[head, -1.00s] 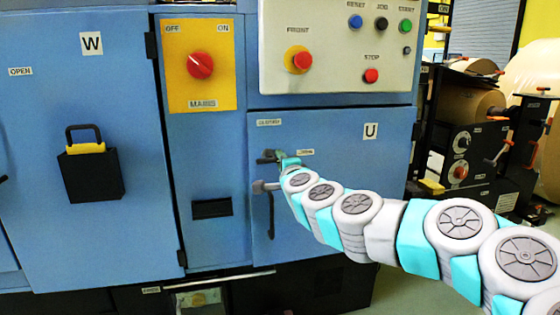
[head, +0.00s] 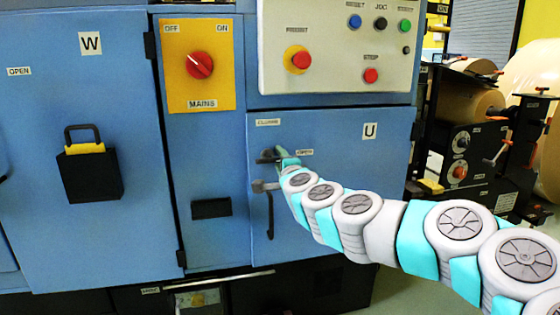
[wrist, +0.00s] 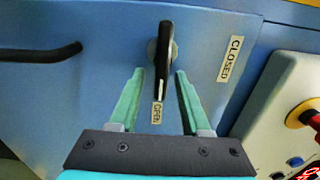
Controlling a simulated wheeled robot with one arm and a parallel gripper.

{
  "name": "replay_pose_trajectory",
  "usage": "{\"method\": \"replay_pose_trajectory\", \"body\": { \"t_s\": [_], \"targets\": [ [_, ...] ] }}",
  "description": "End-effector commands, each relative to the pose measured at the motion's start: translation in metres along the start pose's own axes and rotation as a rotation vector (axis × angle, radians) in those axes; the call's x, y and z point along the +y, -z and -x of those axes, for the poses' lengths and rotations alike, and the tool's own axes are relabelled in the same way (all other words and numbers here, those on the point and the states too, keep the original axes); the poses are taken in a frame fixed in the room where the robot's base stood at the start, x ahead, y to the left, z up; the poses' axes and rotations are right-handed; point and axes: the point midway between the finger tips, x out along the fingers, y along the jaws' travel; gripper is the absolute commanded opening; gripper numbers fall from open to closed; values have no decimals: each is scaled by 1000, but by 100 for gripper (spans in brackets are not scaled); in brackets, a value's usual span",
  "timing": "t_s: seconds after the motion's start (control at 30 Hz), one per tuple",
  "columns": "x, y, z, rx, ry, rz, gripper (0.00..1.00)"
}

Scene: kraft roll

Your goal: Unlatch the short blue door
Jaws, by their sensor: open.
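The short blue door (head: 345,200), marked U, sits below the grey control panel and appears flush in its frame. Its black latch lever (wrist: 161,60) shows in the wrist view, with a white mark on its end towards the OPEN label (wrist: 157,115). The CLOSED label (wrist: 230,60) is off to the lever's right there. My gripper (wrist: 159,74) is open, with one teal finger on each side of the lever's end; gaps show on both sides. In the head view my gripper (head: 284,158) is at the latch, which is partly hidden.
A dark pull handle (head: 269,215) hangs on the door below the latch and also shows in the wrist view (wrist: 40,52). The control panel (head: 330,75) with buttons juts out above. The tall W door (head: 100,240) and yellow mains switch plate (head: 201,90) are left.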

Motion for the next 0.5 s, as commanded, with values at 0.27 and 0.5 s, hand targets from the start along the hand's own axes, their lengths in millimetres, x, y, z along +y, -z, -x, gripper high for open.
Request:
{"method": "replay_pose_trajectory", "body": {
  "t_s": [0.27, 0.5],
  "targets": [
    [-1, 2, 11, 2, 2, -1, 48],
    [0, 1, 43, -1, -1, 0, 48]
  ]
}}
